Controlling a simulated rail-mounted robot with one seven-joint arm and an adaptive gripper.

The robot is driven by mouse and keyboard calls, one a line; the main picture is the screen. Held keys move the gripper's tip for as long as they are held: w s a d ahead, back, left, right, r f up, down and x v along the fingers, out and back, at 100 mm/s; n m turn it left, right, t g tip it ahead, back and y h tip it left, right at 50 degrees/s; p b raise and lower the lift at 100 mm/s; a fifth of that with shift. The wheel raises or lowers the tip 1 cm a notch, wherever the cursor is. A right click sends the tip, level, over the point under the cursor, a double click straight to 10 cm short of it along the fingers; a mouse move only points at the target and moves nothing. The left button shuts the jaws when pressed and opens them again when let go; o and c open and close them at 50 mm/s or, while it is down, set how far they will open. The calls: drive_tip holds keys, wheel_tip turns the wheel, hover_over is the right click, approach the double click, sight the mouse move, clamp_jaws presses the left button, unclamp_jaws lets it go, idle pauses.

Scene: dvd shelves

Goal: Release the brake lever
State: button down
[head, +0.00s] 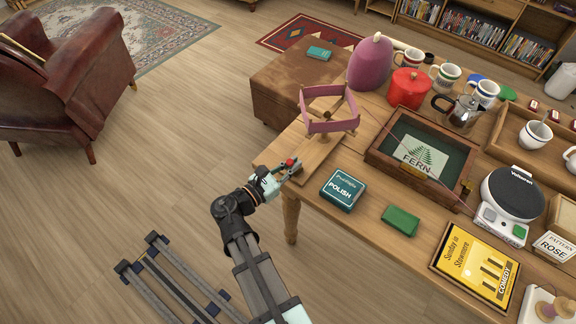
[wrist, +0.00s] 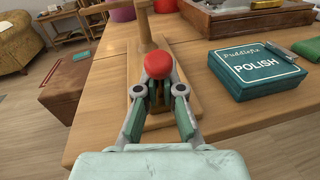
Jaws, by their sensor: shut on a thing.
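The brake lever has a round red knob (head: 291,161) and stands on the near end of a wooden base board (head: 318,154). The board carries a wooden yarn winder with pink yarn (head: 330,126) around its arms. In the wrist view the knob (wrist: 158,66) is in the middle, with the winder's post behind it. My gripper (wrist: 160,92) is shut on the lever just below the knob. The fingertips hide most of the lever's shaft, so its tilt is hard to tell. In the head view my gripper (head: 284,168) reaches in from the table's left edge.
A framed Fern tray (head: 374,163), red pot (head: 409,88) and purple cosy (head: 370,62) stand farther back.

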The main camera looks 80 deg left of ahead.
drive_tip(key=shift+r, duration=0.3)
drive_tip(key=c, duration=1.2)
unclamp_jaws()
drive_tip(key=shift+c, duration=0.2)
drive_tip(key=shift+f, duration=0.1)
drive_tip(key=shift+s+d, duration=0.1)
drive_tip(key=v, duration=1.1)
drive_tip(key=shift+s+d, duration=0.15)
drive_tip(key=shift+s, duration=0.2)
